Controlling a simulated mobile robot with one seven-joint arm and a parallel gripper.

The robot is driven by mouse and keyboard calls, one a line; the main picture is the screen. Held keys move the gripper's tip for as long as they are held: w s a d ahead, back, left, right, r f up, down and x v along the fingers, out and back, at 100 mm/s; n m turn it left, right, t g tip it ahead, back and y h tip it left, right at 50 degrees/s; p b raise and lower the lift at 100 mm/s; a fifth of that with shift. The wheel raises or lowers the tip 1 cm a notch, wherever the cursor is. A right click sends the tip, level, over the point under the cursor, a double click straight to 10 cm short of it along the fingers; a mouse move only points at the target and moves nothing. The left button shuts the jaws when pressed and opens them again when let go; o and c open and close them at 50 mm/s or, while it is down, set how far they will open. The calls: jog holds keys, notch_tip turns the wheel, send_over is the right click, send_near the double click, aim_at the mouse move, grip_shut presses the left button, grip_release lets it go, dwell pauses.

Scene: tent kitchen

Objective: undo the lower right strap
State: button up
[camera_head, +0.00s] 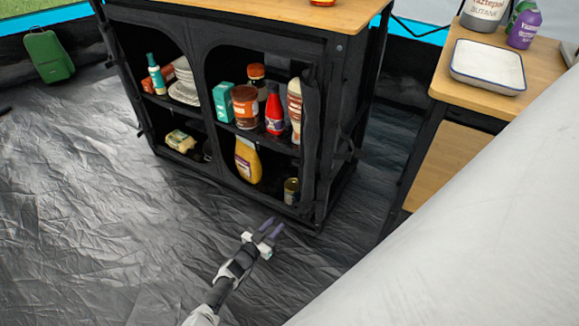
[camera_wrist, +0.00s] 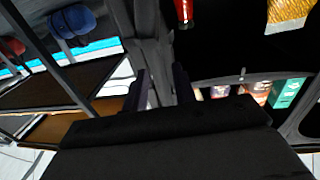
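The black fabric cabinet (camera_head: 314,220) stands ahead, with open compartments. A rolled dark door flap (camera_head: 310,125) runs down its right front edge. The lower right strap cannot be told apart from the dark fabric in the head view. My gripper (camera_head: 271,228) is low, in front of the cabinet's lower right corner, with its two fingers apart. In the wrist view my gripper (camera_wrist: 157,90) is open, with a dark grey upright part of the cabinet (camera_wrist: 152,50) showing beyond and between the fingers. I cannot tell whether they touch it, and nothing is clearly held.
A yellow bottle (camera_head: 248,160) and a small can (camera_head: 291,191) stand in the lower right compartment. Several bottles and boxes fill the shelf above. A wooden table (camera_head: 443,80) with a white tray (camera_head: 487,50) stands at right. The floor (camera_head: 110,220) at left is clear.

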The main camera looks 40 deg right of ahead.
jog(key=b, duration=0.3)
send_near(298, 202)
jog(key=w+x, duration=0.1)
jog(key=x, duration=0.3)
jog(key=shift+d+r+b, duration=0.25)
jog(key=shift+d+b, duration=0.05)
jog(key=shift+d, duration=0.45)
grip_shut()
